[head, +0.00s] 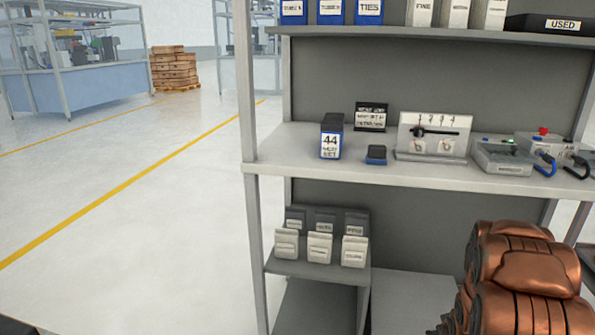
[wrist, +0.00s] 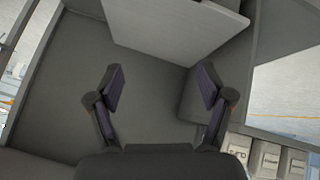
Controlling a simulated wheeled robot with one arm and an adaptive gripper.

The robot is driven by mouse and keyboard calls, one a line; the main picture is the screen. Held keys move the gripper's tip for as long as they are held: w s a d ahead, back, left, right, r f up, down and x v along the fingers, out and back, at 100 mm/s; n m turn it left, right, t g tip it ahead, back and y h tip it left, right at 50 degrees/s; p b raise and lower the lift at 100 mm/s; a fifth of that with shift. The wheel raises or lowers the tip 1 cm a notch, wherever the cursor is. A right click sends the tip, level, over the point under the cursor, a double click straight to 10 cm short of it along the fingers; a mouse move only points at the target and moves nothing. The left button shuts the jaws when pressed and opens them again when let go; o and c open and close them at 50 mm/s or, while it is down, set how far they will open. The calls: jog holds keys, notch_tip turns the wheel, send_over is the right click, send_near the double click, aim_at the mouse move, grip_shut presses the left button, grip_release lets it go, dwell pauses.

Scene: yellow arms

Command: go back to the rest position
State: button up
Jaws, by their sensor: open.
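My gripper (wrist: 160,88) shows in the wrist view with its two dark fingers spread apart and nothing between them. It faces a grey panel surface of the shelf unit (wrist: 140,105), with a pale board (wrist: 180,25) above the fingers. In the head view the copper-coloured segmented part at the lower right is my arm (head: 520,270), in front of the shelf unit's lower right. My gripper does not show in the head view.
A shelf unit (head: 250,100) stands ahead. Small labelled bins (head: 319,247) stand lower. Open floor (head: 130,220) lies left, with stacked pallets (head: 174,68) behind.

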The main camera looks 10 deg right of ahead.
jog(key=s+a+r+g+y+p, duration=0.1)
jog(key=s+a+r+p, duration=0.2)
jog(key=a+r+p, duration=0.5)
jog(key=s+a+r+g+p, duration=0.1)
jog(key=s+a+r+g, duration=0.2)
jog(key=r, duration=0.9)
jog(key=s+a+r+y+p, duration=0.1)
jog(key=s+a+r+p, duration=0.4)
jog(key=r, duration=0.5)
jog(key=s+a+r+g+y+p, duration=0.1)
jog(key=s+a+r+g+p, duration=0.1)
jog(key=s+a+r+p, duration=0.4)
jog(key=s+a+r+g+p, duration=0.2)
jog(key=s+a+r+p, duration=0.4)
jog(key=s+r, duration=0.9)
jog(key=a, duration=0.3)
jog(key=shift+a+r+g+y, duration=0.25)
jog(key=shift+a+g+y, duration=0.1)
jog(key=shift+g+y, duration=0.05)
